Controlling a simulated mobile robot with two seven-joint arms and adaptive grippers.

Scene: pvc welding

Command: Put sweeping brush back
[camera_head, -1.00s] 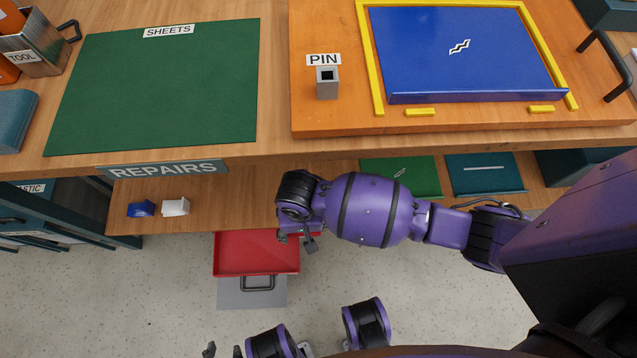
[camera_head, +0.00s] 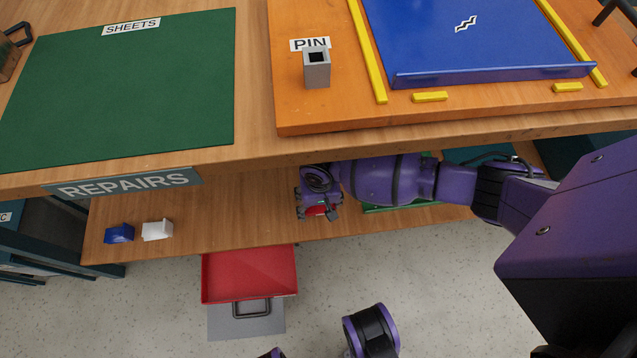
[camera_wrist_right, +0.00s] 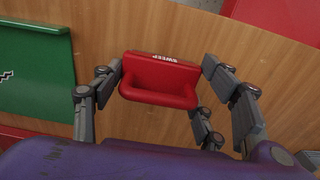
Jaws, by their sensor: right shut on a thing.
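The sweeping brush (camera_wrist_right: 160,78) is a red block with a white SWEEP label and a red bar handle; it lies between the fingers of my right gripper (camera_wrist_right: 165,95) in the right wrist view. In the head view only a small red patch of the brush (camera_head: 321,211) shows under my right gripper (camera_head: 322,207), which is shut on it over the wooden lower shelf (camera_head: 230,205). I cannot tell whether the brush touches the shelf. My left gripper is not in view.
A red tray (camera_head: 250,275) with a grey, handled front juts out below the shelf. A blue piece (camera_head: 120,233) and a white piece (camera_head: 157,230) lie on the shelf's left. The bench top with the green SHEETS mat (camera_head: 120,90) overhangs the shelf. Green panels lie right of the gripper.

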